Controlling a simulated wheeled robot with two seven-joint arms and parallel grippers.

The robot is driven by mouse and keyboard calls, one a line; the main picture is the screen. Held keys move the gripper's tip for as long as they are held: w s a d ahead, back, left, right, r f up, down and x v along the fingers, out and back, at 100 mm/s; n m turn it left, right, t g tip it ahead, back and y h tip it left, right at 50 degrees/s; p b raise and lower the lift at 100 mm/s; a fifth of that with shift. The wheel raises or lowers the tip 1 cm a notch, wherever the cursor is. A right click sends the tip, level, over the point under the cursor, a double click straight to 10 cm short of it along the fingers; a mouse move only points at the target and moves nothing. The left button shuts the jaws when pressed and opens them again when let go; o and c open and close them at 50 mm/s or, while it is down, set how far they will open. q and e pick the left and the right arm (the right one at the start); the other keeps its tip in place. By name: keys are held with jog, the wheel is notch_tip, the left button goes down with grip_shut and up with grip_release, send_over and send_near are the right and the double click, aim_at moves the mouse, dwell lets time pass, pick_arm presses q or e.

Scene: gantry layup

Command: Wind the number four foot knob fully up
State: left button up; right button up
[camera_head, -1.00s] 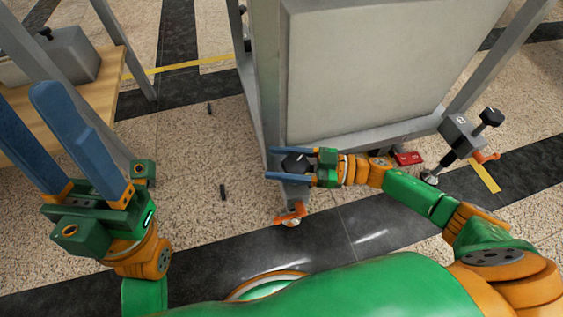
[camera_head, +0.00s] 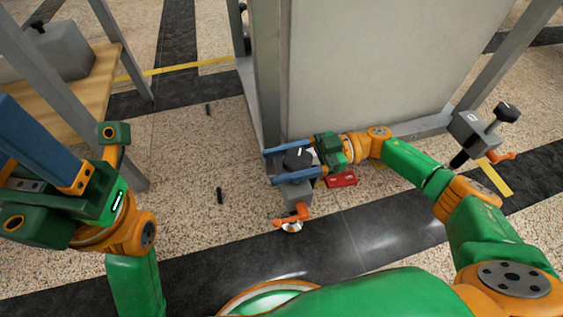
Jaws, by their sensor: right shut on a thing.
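The foot knob (camera_head: 299,157) is a black round knob on top of a grey foot block (camera_head: 297,192) at the gantry's near left corner. My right gripper (camera_head: 286,161) comes in from the right, with its blue fingers on either side of the knob, and is shut on it. An orange lever (camera_head: 294,214) and a small foot pad show below the block. No number is readable on this foot, partly hidden by the gripper. My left gripper (camera_head: 22,150) is at the left edge, far from the knob; its fingers stand apart and their tips are cut off.
Another foot block (camera_head: 470,131) with a black knob (camera_head: 506,112) and orange lever (camera_head: 502,156) stands at the right corner. A red piece (camera_head: 341,180) lies just right of the gripped foot. A wooden table (camera_head: 75,90) is at left. The floor between is mostly clear.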

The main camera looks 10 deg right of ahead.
jog(key=o, duration=1.4)
jog(key=d, duration=0.7)
jog(key=shift+w, duration=0.1)
